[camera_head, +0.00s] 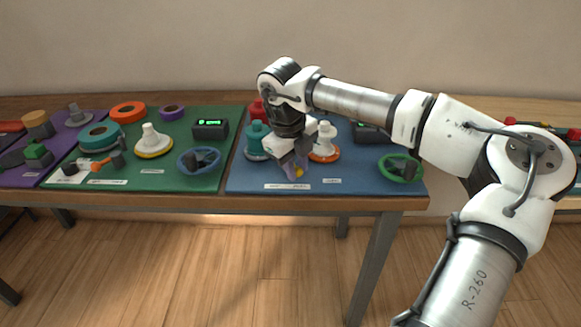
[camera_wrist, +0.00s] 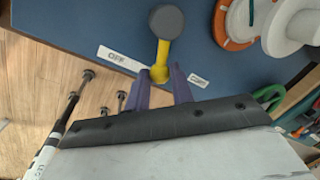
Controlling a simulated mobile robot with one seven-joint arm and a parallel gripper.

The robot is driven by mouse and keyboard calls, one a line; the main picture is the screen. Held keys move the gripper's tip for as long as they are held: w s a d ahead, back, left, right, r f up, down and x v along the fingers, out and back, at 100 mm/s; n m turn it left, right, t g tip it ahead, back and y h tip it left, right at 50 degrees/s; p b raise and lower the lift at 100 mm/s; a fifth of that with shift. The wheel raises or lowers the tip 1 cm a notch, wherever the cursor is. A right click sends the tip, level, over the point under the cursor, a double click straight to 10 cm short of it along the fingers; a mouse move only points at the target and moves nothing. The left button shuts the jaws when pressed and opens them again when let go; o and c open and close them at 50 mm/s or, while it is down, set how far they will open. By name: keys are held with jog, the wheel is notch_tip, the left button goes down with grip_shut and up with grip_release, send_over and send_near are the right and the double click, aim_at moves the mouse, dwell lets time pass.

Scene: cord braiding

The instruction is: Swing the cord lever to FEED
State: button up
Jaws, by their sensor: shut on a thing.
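The cord lever shows in the wrist view as a yellow arm (camera_wrist: 162,55) on a round dark grey hub (camera_wrist: 166,22). Its end lies between the purple fingers of my gripper (camera_wrist: 161,76), which are shut on it. The lever points between a white OFF label (camera_wrist: 118,58) and a second white label (camera_wrist: 198,80) whose text I cannot read. In the head view my gripper (camera_head: 297,173) is low over the front of the blue mat (camera_head: 345,184), with a bit of yellow showing at its fingers. The gripper hides most of the lever there.
A white and orange spool (camera_head: 323,143) stands right of my gripper and a teal spool (camera_head: 256,140) left of it. A green handwheel (camera_head: 400,168) is at the mat's right. A green mat (camera_head: 205,142) with similar parts lies to the left. The table's front edge is close.

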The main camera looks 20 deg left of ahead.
jog(key=shift+w+d+n, duration=0.3)
jog(key=shift+d+n, duration=0.05)
jog(key=shift+n, duration=0.45)
grip_shut()
grip_release()
grip_shut()
jog(key=o, duration=0.9)
grip_release()
jog(key=shift+o, duration=0.2)
notch_tip(320, 180, up, 14)
jog(key=s, duration=0.2)
jog(key=shift+s+a+f, duration=0.15)
jog(key=shift+s+a, duration=0.1)
jog(key=shift+a, duration=0.2)
